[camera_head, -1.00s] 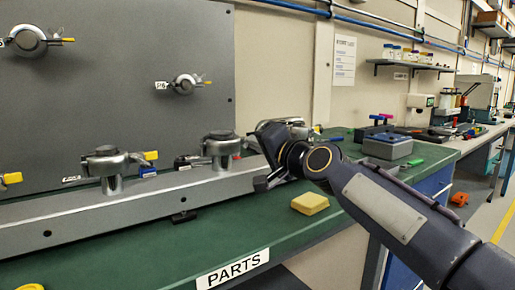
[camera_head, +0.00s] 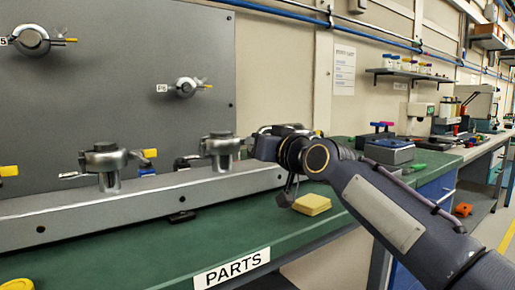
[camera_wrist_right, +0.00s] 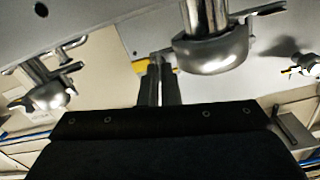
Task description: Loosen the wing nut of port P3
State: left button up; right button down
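I cannot read a P3 label on either. The left one shows a wing lever with a yellow tip (camera_head: 149,153). My right gripper (camera_head: 260,146) is just right of the right port; its fingertips are hard to make out there. In the right wrist view its fingers (camera_wrist_right: 160,80) lie close together, between a near clamp (camera_wrist_right: 212,48) and a farther one (camera_wrist_right: 42,98). Contact with a wing nut is unclear. My left gripper is out of view.
The grey upright panel (camera_head: 120,60) carries two more ports, one marked P6 (camera_head: 185,87). A yellow block (camera_head: 312,204) lies on the green bench (camera_head: 190,250) below my right wrist. A grey box (camera_head: 389,151) stands farther right. The bench front by the PARTS label (camera_head: 232,268) is clear.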

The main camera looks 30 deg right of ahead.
jog(key=shift+n, duration=0.6)
jog(key=c, duration=2.1)
grip_release()
jog(key=o, duration=0.5)
jog(key=shift+c, duration=0.2)
